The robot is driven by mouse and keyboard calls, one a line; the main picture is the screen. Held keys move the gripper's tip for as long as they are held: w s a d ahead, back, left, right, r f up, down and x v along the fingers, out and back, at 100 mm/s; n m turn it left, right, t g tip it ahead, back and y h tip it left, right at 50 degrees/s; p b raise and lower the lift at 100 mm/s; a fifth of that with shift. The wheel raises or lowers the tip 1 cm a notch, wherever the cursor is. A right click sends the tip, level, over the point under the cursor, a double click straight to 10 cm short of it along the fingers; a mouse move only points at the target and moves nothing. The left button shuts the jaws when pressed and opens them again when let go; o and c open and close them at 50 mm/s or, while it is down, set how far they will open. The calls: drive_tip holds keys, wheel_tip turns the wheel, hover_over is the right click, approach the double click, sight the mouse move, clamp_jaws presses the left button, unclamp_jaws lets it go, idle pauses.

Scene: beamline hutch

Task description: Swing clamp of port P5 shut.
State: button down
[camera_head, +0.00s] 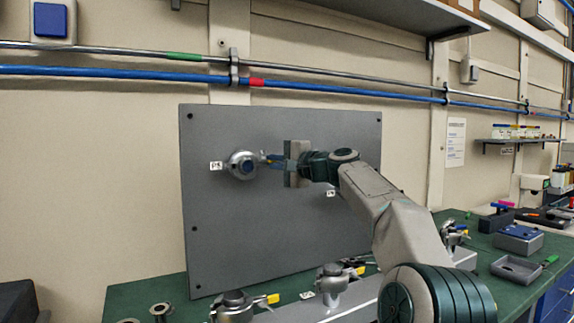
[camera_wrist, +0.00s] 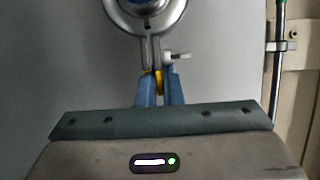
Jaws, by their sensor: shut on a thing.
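A round metal port (camera_head: 242,164) with a clamp around it is on the upright grey panel; it also shows at the top of the wrist view (camera_wrist: 146,8). A small label (camera_head: 216,166) beside it is too small to read surely. The clamp's arms (camera_wrist: 149,50) point down towards my gripper in the wrist view, with a pale pin or screw (camera_wrist: 178,57) at their side. My gripper (camera_head: 272,160) has its blue fingers shut on the yellow clamp handle (camera_wrist: 158,82), just right of the port in the head view. The fingers hide part of the handle.
A grey tray (camera_head: 517,269) and a blue-topped box (camera_head: 518,238) lie at the right. My arm hides part of the panel (camera_head: 270,235). Pipes (camera_head: 110,72) run along the wall above.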

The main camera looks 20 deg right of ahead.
drive_tip(key=shift+f, duration=0.35)
